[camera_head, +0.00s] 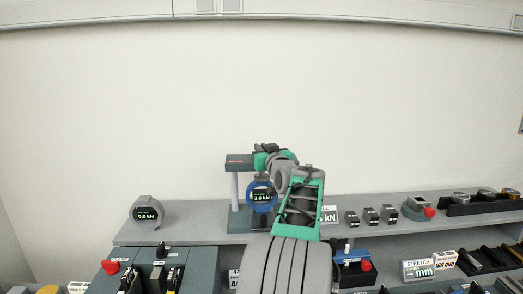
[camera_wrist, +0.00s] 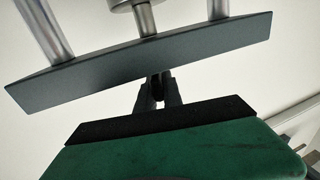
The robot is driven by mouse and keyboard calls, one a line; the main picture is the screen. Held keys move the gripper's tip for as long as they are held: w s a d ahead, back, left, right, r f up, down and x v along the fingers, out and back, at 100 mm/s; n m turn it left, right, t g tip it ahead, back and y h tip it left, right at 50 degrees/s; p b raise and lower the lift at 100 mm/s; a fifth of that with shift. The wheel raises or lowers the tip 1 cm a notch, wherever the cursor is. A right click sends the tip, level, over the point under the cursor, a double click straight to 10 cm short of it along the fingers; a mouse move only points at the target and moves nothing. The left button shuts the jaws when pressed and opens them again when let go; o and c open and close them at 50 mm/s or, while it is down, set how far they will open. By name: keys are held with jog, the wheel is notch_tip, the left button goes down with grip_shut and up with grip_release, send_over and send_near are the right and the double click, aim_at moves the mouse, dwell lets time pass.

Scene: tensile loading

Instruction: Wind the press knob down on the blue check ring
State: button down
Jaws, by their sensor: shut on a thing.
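The press (camera_head: 235,188) stands on the grey bench, with a dark top beam (camera_head: 238,161) on pale columns. The blue check ring (camera_head: 250,190) is upright under the beam, and its display reads about 3.0 kN. My gripper (camera_wrist: 158,88) is at the top beam, on the side away from the columns. Its fingers are close together, shut on the press knob, which is mostly hidden by the fingers and beam. In the wrist view the beam (camera_wrist: 140,50), two columns and the central spindle (camera_wrist: 145,20) show. My arm covers the area right of the ring in the head view.
A grey gauge ring (camera_head: 146,212) reading 0.0 kN stands left on the bench. Several small dark blocks (camera_head: 370,215) and a device with a red button (camera_head: 429,212) are to the right. A lower shelf holds a STRETCH mm display (camera_head: 418,270). The wall behind is bare.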

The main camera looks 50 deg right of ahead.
jog(key=shift+f+m+g+h+b, duration=0.1)
jog(key=shift+m+g+h+b, duration=0.2)
jog(key=shift+h+b, duration=0.15)
jog(key=m+g+h+b, duration=0.2)
jog(key=g+h+b, duration=0.1)
jog(key=shift+w+a+f+m, duration=0.1)
jog(key=shift+w+a+m, duration=0.1)
jog(key=shift+m, duration=0.2)
jog(key=m+g+h+b, duration=0.1)
jog(key=m+g+h, duration=0.1)
jog(key=g, duration=0.1)
jog(key=shift+m+g, duration=0.3)
jog(key=m+g+h, duration=0.1)
jog(key=g, duration=0.1)
jog(key=m+g+p, duration=0.1)
jog(key=m+g, duration=0.1)
jog(key=shift+d+r+h, duration=0.15)
jog(key=shift+r+h, duration=0.2)
jog(key=shift+s+m+g+p, duration=0.15)
jog(key=shift+m+g+p, duration=0.65)
jog(key=shift+g+p, duration=0.45)
jog(key=shift+f+g, duration=0.1)
jog(key=shift+g, duration=0.35)
jog(key=c, duration=1.5)
grip_release()
